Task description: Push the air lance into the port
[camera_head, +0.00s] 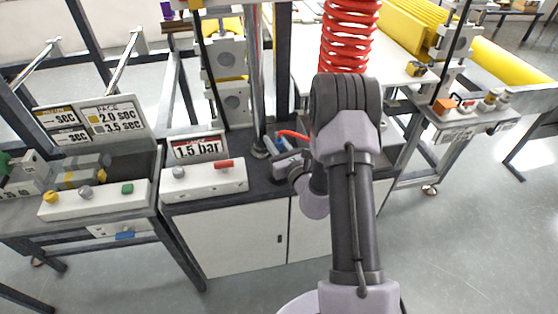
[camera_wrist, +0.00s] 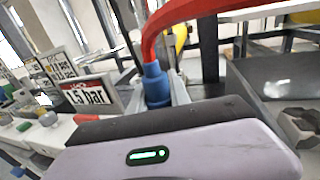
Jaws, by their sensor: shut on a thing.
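The air lance appears as a blue fitting (camera_wrist: 155,86) on a thick red hose in the wrist view. My gripper (camera_wrist: 157,97) is shut on it, with the grey fingers on either side. The hose rises from the fitting and bends to the right. In the head view my gripper (camera_head: 286,160) is low over the dark bench top, partly behind my arm, with a short piece of red hose (camera_head: 293,134) beside it. The lance's tip is hidden behind my gripper body. I cannot make out the port in either view.
A "1.5 bar" sign (camera_head: 198,147) stands behind a white control box (camera_head: 205,180) left of my gripper. A metal post (camera_head: 258,80) rises close by. A coiled red hose (camera_head: 349,35) hangs above my arm. A grey notched block (camera_wrist: 300,128) sits at the wrist view's right edge.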

